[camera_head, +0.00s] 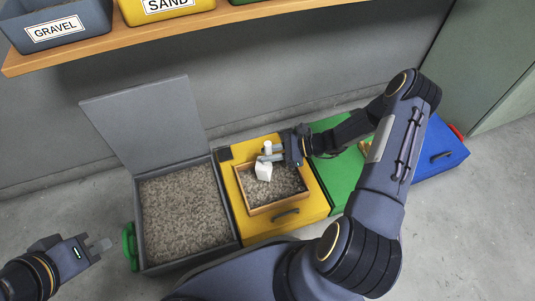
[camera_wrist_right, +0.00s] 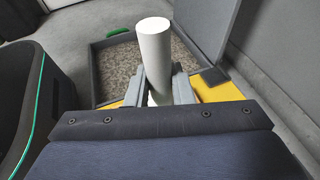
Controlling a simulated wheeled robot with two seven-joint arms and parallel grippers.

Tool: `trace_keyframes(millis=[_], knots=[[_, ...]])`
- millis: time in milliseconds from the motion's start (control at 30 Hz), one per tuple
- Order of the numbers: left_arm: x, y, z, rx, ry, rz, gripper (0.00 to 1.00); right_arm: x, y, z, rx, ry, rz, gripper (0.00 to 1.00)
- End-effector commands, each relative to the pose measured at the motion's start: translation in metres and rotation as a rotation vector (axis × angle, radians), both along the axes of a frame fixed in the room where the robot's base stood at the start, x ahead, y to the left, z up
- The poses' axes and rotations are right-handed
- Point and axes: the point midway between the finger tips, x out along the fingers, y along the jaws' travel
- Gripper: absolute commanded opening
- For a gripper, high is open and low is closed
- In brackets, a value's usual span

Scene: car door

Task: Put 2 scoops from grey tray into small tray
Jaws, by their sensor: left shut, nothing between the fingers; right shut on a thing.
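The grey tray (camera_head: 190,262) is an open grey bin full of gravel, with its lid (camera_head: 150,120) raised at the back. The small tray (camera_head: 280,206) is a wooden tray on the yellow bin, with gravel in it. My right gripper (camera_head: 270,156) is shut on the upright handle of a white scoop (camera_head: 263,172), whose head is over the small tray. In the right wrist view the white handle (camera_wrist_right: 154,50) stands between the fingers (camera_wrist_right: 158,90); the scoop's load is hidden. My left gripper (camera_head: 98,246) is shut and empty, left of the grey tray.
The yellow bin (camera_head: 250,228), a green bin (camera_head: 333,180) and a blue bin (camera_head: 445,155) stand in a row right of the grey tray. A green handle (camera_head: 130,245) is on the grey tray's left side. A wooden shelf (camera_head: 120,45) with labelled boxes hangs above.

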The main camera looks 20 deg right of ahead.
Motion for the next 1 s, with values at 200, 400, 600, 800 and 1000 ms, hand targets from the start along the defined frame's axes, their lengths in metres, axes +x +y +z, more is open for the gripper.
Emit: trace_keyframes(millis=[200,400,600,800,1000], knots=[[0.000,0.000,-0.010,0.000,0.000,0.000,0.00,-0.003,-0.005,-0.004,0.038,-0.024,-0.001,0.00],[0.000,0.000,-0.017,0.000,0.000,0.000,0.00,-0.006,-0.009,-0.005,0.070,-0.045,-0.001,0.00],[0.000,0.000,-0.024,0.000,0.000,0.000,0.00,-0.009,-0.014,-0.007,0.102,-0.067,-0.002,0.00],[0.000,0.000,-0.031,0.000,0.000,0.000,0.00,-0.012,-0.018,-0.008,0.136,-0.088,-0.001,0.00],[0.000,0.000,-0.038,0.000,0.000,0.000,0.00,-0.015,-0.023,-0.009,0.171,-0.112,-0.001,0.00]])
